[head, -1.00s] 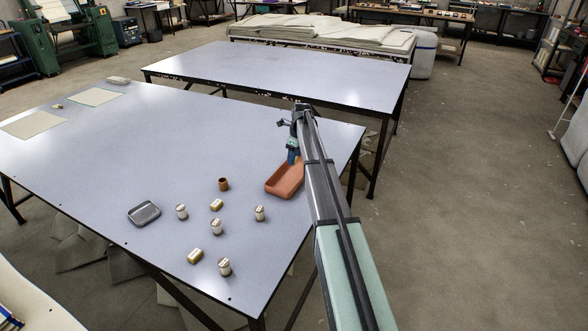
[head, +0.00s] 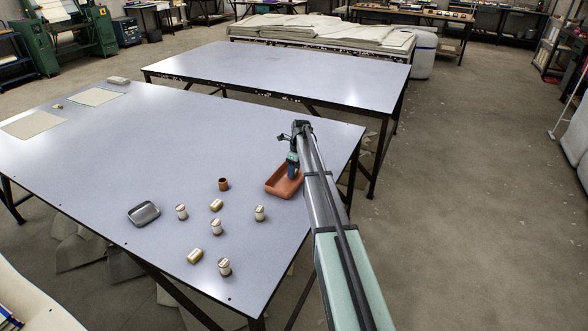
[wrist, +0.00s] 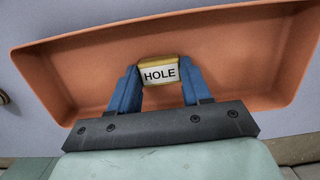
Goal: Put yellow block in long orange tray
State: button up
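The long orange tray (head: 277,188) lies near the right edge of the near table. My gripper (head: 293,173) is lowered over it, with the fingers reaching down into the tray area. In the wrist view the tray (wrist: 75,62) spans the picture behind my blue fingers (wrist: 160,78). A yellow block (wrist: 159,73) with a white label reading "HOLE" sits between the fingertips, which are close against both its sides. I cannot tell whether the block touches the tray floor. In the head view the block is hidden by my gripper.
A brown cup (head: 223,184) stands left of the tray. Several small labelled white jars (head: 260,213) and yellowish blocks (head: 216,205) are spread toward the front. A grey tray (head: 144,213) lies farther left. The middle of the table (head: 180,140) is clear.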

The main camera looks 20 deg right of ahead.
jog(key=o, duration=0.4)
jog(key=shift+o, duration=0.2)
notch_tip(320, 180, up, 12)
jog(key=s+d, duration=0.1)
jog(key=shift+s+d, duration=0.15)
jog(key=shift+r, duration=0.1)
dwell(0.4)
